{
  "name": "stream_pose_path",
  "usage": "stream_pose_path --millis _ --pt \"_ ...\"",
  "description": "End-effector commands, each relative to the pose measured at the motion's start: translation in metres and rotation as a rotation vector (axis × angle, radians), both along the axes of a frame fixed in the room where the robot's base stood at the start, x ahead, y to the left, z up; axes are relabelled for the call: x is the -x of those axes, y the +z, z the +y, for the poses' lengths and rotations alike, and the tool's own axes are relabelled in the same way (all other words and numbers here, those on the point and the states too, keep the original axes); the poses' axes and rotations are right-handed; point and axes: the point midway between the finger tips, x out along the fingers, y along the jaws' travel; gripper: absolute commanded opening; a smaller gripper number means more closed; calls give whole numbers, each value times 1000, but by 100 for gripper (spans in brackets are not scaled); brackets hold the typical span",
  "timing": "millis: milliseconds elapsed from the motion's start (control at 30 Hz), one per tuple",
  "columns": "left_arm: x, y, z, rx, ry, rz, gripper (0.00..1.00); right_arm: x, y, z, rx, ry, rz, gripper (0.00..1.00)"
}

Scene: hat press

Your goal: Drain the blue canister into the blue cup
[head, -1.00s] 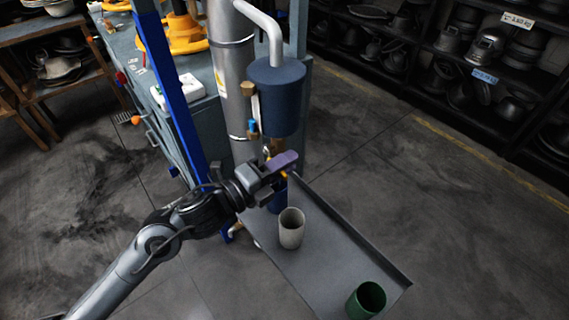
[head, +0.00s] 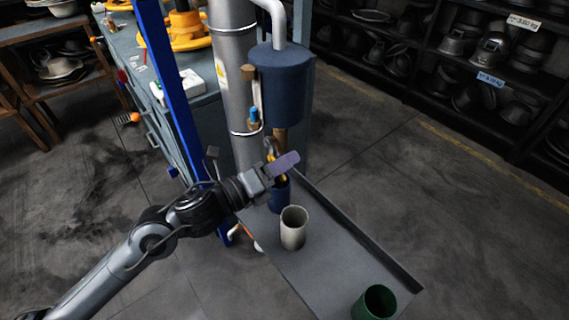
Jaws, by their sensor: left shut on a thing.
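The blue canister (head: 282,90) hangs upright beside a tall silver pipe. A brass-coloured outlet (head: 280,140) comes down from its underside. The blue cup (head: 278,197) stands upright on the grey tray below the outlet, partly hidden by my left gripper. My left gripper (head: 284,164) is between the canister and the cup, shut on the small tap handle at the outlet. The handle is mostly hidden by the fingers. I cannot tell whether liquid is flowing. My right gripper is not in view.
A beige cup (head: 293,232) stands just in front of the blue cup. A green cup (head: 374,303) is at the near end of the tray (head: 335,262). A blue post (head: 178,100) rises left of the canister. The tray between the beige and green cups is clear.

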Motion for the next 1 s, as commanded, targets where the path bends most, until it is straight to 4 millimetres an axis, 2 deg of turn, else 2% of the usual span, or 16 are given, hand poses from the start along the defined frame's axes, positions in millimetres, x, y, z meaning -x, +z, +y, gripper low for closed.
stream_pose_path --millis 300,333,433,767,1000 --pt "0 0 0 -1 1 0 0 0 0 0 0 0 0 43" --pt "0 0 0 -1 1 0 28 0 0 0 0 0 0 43" --pt "0 0 0 -1 1 1 43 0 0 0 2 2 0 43" --pt "1 0 1 -1 1 1 45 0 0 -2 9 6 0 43" --pt "15 1 18 -3 0 2 45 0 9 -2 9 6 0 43"
